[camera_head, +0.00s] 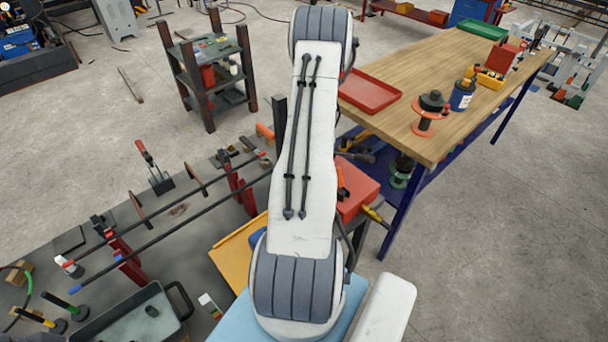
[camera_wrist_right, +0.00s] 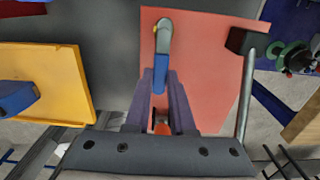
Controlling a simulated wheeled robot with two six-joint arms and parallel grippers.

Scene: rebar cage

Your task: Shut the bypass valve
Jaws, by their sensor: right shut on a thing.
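In the right wrist view, a valve lever (camera_wrist_right: 164,36) with a grey metal arm and a blue grip lies over a red panel (camera_wrist_right: 215,75). It looks like the bypass valve's handle, though I see no label. The lever runs from its upper end down toward my gripper. My right gripper (camera_wrist_right: 159,78) is shut on the blue grip, one finger on each side. In the head view, my white arm hides this gripper and the lever; the red box (camera_head: 357,188) shows partly to the arm's right. My left gripper is not in view.
A yellow panel (camera_wrist_right: 60,70) with a blue part is left of the red one. A wooden table (camera_head: 440,65) with a red tray (camera_head: 369,92) stands at right. Long rebar rods (camera_head: 150,245) lie across red stands at left. A dark cart (camera_head: 212,75) stands behind.

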